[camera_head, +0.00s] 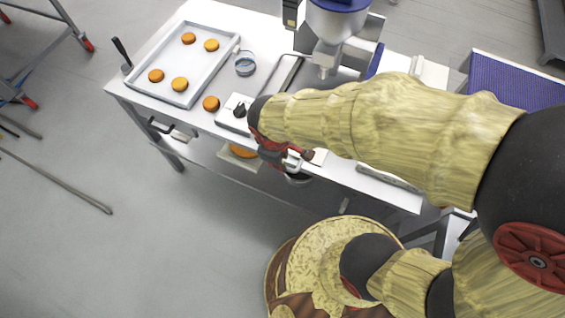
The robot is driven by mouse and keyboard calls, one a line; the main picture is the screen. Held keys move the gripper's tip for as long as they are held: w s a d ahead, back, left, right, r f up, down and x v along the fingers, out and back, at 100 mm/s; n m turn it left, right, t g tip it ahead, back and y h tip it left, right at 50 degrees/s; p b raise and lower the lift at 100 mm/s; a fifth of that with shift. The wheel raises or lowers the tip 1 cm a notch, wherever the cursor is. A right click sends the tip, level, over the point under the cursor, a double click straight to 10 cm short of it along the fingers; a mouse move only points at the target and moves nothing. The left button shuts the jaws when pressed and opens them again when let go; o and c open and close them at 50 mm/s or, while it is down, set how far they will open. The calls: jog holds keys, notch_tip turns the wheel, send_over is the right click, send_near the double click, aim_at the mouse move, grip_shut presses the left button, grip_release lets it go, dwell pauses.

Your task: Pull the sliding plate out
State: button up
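A machine with a blue-and-white hopper (338,22) stands at the back of the white table. A thin-framed flat plate (286,72) seems to lie under its nozzle, and I take it for the sliding plate; my arm covers its near end. A small white plate with a black knob (239,109) is at its left. My gripper (298,156), red and dark, is at the table's front edge, low in front of the machine. A small pale block with a dark knob (316,157) shows beside its tip. I cannot tell whether they touch or whether the fingers are closed.
A metal tray (151,92) with several orange-brown rounds (180,84) is on the table's left. Another round (211,103) and a small metal ring-shaped cup (245,63) lie near it. The left floor is mostly free.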

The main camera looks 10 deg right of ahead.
jog(key=shift+s+a+r, duration=0.15)
jog(key=shift+s+r, duration=0.05)
jog(key=shift+r, duration=1)
jog(key=shift+s+a+r, duration=0.1)
jog(key=shift+s+r, duration=0.05)
jog(key=shift+r, duration=1)
jog(key=s+d+r+m+t, duration=0.2)
jog(key=d+r+m, duration=0.3)
jog(key=r, duration=0.3)
jog(key=s+d+r+m+t+y, duration=0.1)
jog(key=s+d+r+m+t, duration=0.1)
jog(key=d+r+m, duration=0.3)
notch_tip(320, 180, up, 4)
jog(key=shift+s+d+f+m, duration=0.1)
jog(key=shift+s+d+m, duration=0.25)
jog(key=shift+d, duration=0.5)
